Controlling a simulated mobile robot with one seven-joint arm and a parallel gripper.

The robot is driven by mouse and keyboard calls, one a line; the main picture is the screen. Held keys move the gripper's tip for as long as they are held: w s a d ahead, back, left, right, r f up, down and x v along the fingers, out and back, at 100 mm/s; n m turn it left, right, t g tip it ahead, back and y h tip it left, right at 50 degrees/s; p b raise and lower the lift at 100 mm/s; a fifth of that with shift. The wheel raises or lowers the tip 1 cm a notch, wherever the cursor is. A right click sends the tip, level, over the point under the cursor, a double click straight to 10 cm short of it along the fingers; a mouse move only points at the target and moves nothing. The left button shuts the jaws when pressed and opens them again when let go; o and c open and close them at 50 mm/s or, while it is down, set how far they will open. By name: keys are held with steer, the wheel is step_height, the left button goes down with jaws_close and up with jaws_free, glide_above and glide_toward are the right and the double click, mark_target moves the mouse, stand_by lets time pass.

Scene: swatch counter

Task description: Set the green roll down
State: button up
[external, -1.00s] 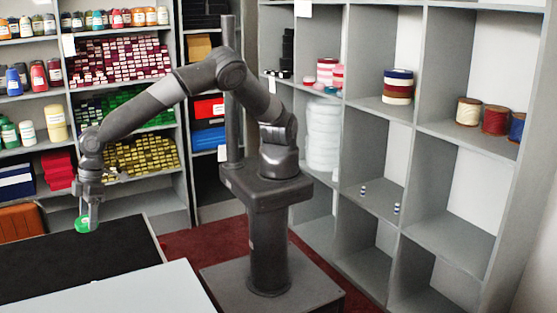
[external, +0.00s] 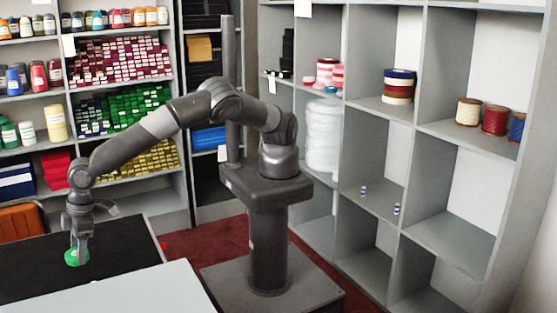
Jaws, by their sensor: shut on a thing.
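The green roll (external: 71,258) is a small green round thing at the fingertips of my gripper (external: 77,250). My gripper points down and is shut on it. The roll is over the black top of the counter (external: 30,268), at or very close to the surface. I cannot tell whether it touches the counter. The fingers hide part of the roll.
A pale grey surface (external: 130,292) lies in front of the black top. Shelves of bottles and coloured packs (external: 125,60) stand behind. A cubby shelf (external: 465,150) with ribbon spools (external: 398,88) stands at right. The black top around the roll is clear.

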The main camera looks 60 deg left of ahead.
steer(key=shift+f, duration=1.95)
steer(key=shift+f, duration=0.15)
steer(key=o, duration=1)
steer(key=shift+o, duration=0.2)
steer(key=v, duration=1.1)
steer(key=shift+r, duration=0.25)
steer(key=shift+o, duration=0.5)
steer(key=shift+w+r, duration=0.1)
steer(key=shift+r, duration=0.25)
